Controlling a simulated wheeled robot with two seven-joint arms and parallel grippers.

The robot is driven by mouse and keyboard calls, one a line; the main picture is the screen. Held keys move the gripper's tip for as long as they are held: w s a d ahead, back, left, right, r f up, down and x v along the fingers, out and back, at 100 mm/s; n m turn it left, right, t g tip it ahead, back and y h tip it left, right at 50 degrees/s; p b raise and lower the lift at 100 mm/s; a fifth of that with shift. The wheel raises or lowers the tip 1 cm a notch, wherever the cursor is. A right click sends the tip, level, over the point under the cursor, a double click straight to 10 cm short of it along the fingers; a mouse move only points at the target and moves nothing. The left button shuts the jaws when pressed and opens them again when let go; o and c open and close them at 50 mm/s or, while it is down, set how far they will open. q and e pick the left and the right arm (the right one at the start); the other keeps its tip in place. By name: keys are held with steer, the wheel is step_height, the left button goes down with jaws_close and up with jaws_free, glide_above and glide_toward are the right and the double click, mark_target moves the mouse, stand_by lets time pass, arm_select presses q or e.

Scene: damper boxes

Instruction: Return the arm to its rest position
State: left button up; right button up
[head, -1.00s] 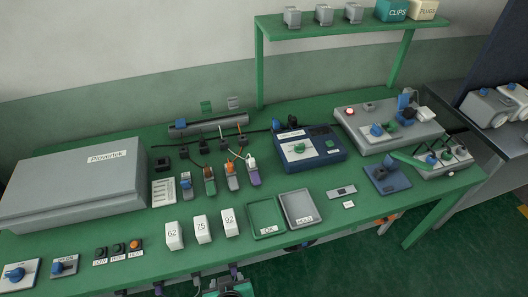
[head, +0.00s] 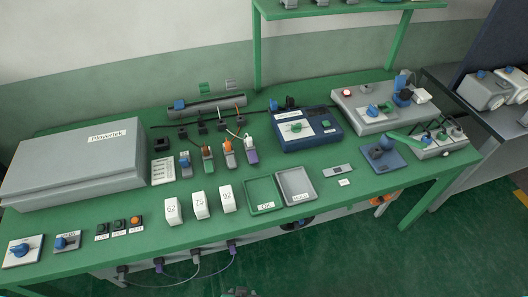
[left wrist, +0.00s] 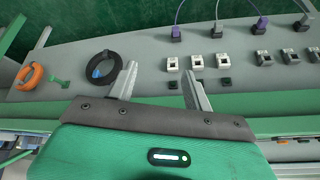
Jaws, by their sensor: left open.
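My left gripper (left wrist: 158,75) shows in the left wrist view with its two fingers spread apart and nothing between them. The fingers point over a grey surface. In the head view, only a small dark bit of what may be my arm shows at the bottom edge, below the front of the green bench (head: 100,262). My right gripper is in neither view.
The bench holds a grey Plovertek case (head: 70,170), white numbered boxes (head: 199,205), a green tray (head: 264,195) and a blue tester (head: 308,132). In the wrist view, a black coil (left wrist: 100,68), an orange coil (left wrist: 29,77) and several plugs lie beyond the fingers.

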arm_select(q)
steer(key=s+a+f+m+g+b, duration=0.1)
steer(key=s+a+f, duration=0.25)
steer(key=f, duration=0.55)
steer(key=s+a+f+m+g, duration=0.15)
steer(key=s+f, duration=0.25)
steer(key=f, duration=0.5)
steer(key=s+a+f+n+g+b, duration=0.1)
steer(key=s+a+f+g, duration=0.1)
steer(key=s+a+f, duration=1.1)
steer(key=shift+s+a, duration=0.3)
steer(key=shift+a, duration=0.5)
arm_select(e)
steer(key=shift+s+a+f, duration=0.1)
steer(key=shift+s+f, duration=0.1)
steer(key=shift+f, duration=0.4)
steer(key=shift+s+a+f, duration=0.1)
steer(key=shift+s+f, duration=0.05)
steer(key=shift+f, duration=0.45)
arm_select(q)
steer(key=shift+f, duration=0.1)
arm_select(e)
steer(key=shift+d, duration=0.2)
